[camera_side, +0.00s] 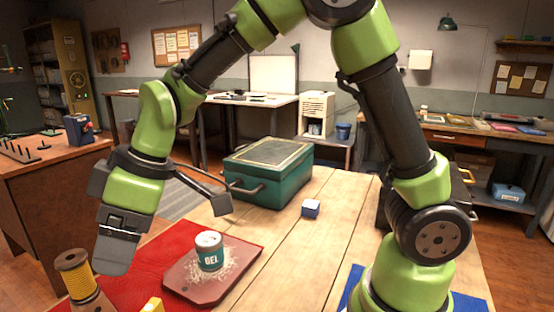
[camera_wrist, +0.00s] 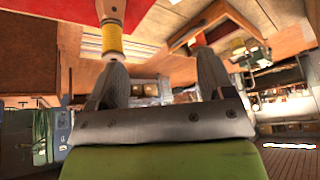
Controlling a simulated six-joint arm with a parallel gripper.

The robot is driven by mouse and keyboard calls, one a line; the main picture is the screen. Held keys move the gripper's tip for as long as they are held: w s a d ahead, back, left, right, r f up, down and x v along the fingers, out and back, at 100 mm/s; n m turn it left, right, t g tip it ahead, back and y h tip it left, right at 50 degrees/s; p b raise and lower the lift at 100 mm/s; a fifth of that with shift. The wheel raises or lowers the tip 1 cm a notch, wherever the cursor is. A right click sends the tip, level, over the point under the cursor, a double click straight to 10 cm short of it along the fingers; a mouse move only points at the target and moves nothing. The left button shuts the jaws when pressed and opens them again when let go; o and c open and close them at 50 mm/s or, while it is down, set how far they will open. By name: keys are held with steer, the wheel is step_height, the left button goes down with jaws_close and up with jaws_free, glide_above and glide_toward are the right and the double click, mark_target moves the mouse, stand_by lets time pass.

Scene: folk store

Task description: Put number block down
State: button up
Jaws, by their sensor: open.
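A small blue block with a pale top (camera_side: 311,208) sits on the wooden table (camera_side: 290,265), right of the green case. I cannot read a number on it. A yellow block (camera_side: 153,304) is partly cut off at the bottom edge of the side view. My gripper (camera_side: 110,256) hangs at the left over the red mat, apart from the blue block. In the wrist view, its two grey fingers (camera_wrist: 161,66) stand apart with nothing held between them.
A tin labelled GEL (camera_side: 209,252) stands on a reddish board (camera_side: 188,289) among pale shreds, on the red mat (camera_side: 150,252). A yellow thread spool (camera_side: 74,277) stands near my gripper; it also shows in the wrist view (camera_wrist: 112,42). A green case (camera_side: 268,174) stands behind. The table's middle is clear.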

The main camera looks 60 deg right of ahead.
steer(key=s+d+r+m+t+h, duration=0.1)
steer(key=s+d+r+m, duration=0.3)
steer(key=s, duration=0.5)
steer(key=s+d+r+m+t+h, duration=0.1)
steer(key=s+d+r+m+t, duration=0.2)
steer(key=s+d+m, duration=0.5)
steer(key=shift+s+d+r+m, duration=0.35)
steer(key=shift+d+r+m, duration=0.2)
steer(key=shift+r, duration=0.15)
